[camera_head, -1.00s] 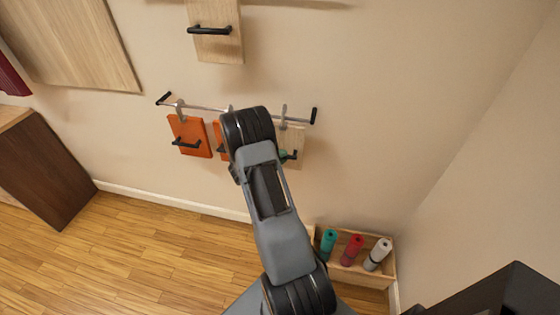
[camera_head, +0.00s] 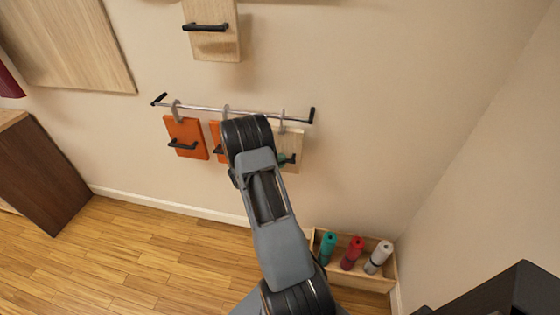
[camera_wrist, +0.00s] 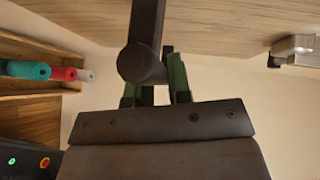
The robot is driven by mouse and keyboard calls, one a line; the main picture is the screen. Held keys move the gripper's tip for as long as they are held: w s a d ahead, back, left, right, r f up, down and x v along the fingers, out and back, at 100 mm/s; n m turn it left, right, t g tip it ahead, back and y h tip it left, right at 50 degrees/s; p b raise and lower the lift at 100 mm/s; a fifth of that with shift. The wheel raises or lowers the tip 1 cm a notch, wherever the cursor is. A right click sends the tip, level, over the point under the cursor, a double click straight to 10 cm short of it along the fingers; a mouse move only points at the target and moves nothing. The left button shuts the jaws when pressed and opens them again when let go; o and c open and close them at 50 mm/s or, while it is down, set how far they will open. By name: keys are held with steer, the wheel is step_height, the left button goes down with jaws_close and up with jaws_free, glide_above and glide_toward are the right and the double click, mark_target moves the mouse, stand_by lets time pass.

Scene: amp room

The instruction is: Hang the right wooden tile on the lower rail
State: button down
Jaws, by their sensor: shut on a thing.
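The pale wooden tile (camera_head: 293,138) is at the right end of the lower rail (camera_head: 200,107), upright against the wall. Its grey hook (camera_head: 282,120) is at the rail; I cannot tell whether it bears on it. My gripper (camera_head: 287,159), partly hidden behind my arm, is at the tile's black handle. In the wrist view my gripper's green fingers (camera_wrist: 160,82) are shut on the dark handle (camera_wrist: 144,45). The tile's wooden face (camera_wrist: 225,20) and its hook (camera_wrist: 293,46) show beyond them.
An orange tile (camera_head: 184,130) hangs on the rail's left part. Another orange tile (camera_head: 215,138) in the middle is mostly behind my arm. A wooden tile (camera_head: 212,45) with a black handle is higher up. A wooden box (camera_head: 365,281) with coloured rolls stands on the floor at right.

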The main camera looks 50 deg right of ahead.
steer(key=shift+r, duration=0.1)
steer(key=c, duration=1)
jaws_free()
